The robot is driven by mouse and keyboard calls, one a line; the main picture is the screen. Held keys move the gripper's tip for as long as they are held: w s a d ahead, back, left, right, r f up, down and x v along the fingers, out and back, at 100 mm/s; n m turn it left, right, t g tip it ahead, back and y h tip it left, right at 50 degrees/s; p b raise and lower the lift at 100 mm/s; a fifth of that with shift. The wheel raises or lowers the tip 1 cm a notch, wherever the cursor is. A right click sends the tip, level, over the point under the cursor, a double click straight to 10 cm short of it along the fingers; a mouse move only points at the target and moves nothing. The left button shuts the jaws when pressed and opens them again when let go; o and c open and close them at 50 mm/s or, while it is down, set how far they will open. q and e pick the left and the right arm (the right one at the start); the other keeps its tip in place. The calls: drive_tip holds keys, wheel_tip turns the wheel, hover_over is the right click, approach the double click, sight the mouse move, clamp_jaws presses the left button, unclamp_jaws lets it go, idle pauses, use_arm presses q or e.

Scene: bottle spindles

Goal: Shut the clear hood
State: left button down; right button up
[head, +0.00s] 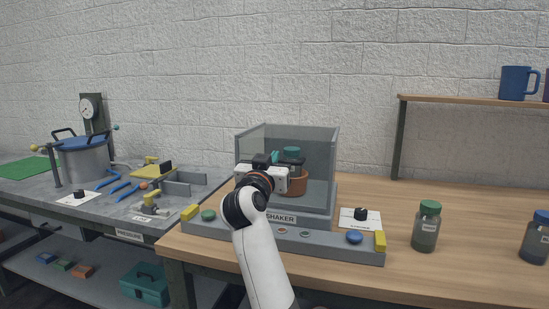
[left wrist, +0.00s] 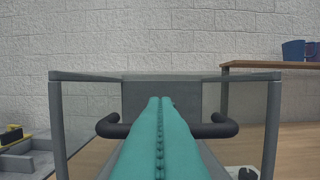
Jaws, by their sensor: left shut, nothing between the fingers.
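The clear hood (head: 318,150) is a grey-edged see-through box over the shaker (head: 318,236) on the wooden table. A brown round holder (head: 298,184) and a green-capped bottle (head: 291,153) show through it. My left gripper (head: 275,158) is in front of the hood, its teal fingers shut and empty. In the left wrist view the shut fingertips (left wrist: 160,100) point toward the hood frame (left wrist: 66,76). A black handle bar (left wrist: 222,127) shows on both sides of the fingers, its middle hidden by them. I cannot tell whether they touch it. My right gripper is not in view.
A green-capped bottle (head: 427,226) and a blue-capped bottle (head: 536,238) stand right of the shaker. A black knob (head: 360,214) sits on a white card beside it. A pressure pot (head: 83,158) and tools fill the left bench.

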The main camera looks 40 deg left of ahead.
use_arm(q)
drive_tip(key=shift+s+d+f, duration=0.15)
drive_tip(key=shift+s+f, duration=0.1)
drive_tip(key=shift+f, duration=0.25)
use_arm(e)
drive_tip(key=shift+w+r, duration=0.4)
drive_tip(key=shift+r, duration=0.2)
use_arm(q)
drive_tip(key=shift+f, duration=0.1)
drive_tip(key=b+v, duration=0.6)
drive_tip(key=v, duration=0.6)
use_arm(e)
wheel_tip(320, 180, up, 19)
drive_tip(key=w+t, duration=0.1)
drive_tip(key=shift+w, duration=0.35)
